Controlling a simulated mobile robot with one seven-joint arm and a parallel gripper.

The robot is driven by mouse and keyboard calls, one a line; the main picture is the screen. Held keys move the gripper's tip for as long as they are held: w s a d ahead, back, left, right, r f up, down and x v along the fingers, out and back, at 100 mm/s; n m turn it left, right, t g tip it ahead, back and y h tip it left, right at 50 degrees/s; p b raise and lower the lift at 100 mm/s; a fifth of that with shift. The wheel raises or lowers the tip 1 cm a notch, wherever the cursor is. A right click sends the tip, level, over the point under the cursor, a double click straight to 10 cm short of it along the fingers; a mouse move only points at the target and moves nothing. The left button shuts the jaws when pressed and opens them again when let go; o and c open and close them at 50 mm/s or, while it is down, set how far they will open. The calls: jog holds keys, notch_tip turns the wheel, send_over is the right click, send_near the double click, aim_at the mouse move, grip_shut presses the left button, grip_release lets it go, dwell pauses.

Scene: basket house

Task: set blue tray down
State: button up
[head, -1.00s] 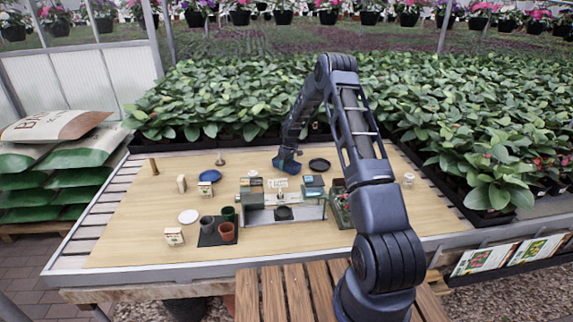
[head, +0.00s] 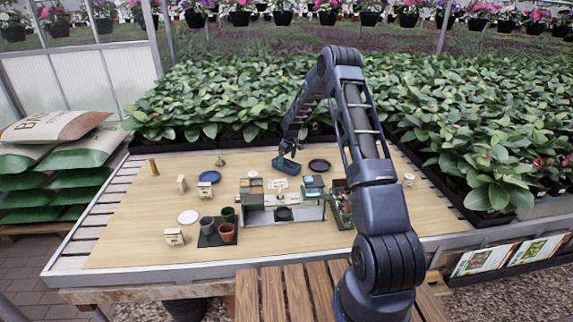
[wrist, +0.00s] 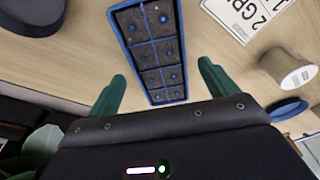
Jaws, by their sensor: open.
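The blue tray (head: 286,168) lies on the wooden table behind the small bench unit in the head view. In the wrist view the blue tray (wrist: 127,28) has a blue rim and several dark cells with blue dots. My gripper (head: 289,150) is just above the tray in the head view. Its two green fingers (wrist: 162,74) are spread apart in the wrist view, one on each side of the tray's near end. Nothing is held between them, and the tray appears apart from both fingers.
A black saucer (head: 319,165) is right of the tray. A blue saucer (head: 209,177) and small boxes stand to the left. A bench unit (head: 265,210) with glass-like bins is in front. A printed card (wrist: 243,14) and a cream pot (wrist: 290,68) lie near the tray.

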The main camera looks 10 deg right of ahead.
notch_tip(320, 180, up, 8)
notch_tip(320, 180, up, 16)
jog(key=m+t, duration=0.1)
jog(key=m, duration=0.1)
send_over(289, 164)
jog(key=s+d, duration=0.3)
jog(key=s, duration=0.7)
jog(key=s+d+r+m+h, duration=0.1)
jog(key=s+d+r, duration=0.1)
jog(key=s+r, duration=0.55)
jog(key=s+d+r+m, duration=0.1)
jog(key=s+d+r, duration=0.1)
jog(key=s+r, duration=0.5)
jog(key=s+d+m+t, duration=0.1)
jog(key=s+d+m, duration=0.1)
jog(key=s, duration=1.4)
jog(key=s+d+r+m+t, duration=0.1)
jog(key=s+d+m, duration=0.1)
jog(key=s, duration=1.5)
jog(key=shift+s+m, duration=0.15)
jog(key=shift+m, duration=0.35)
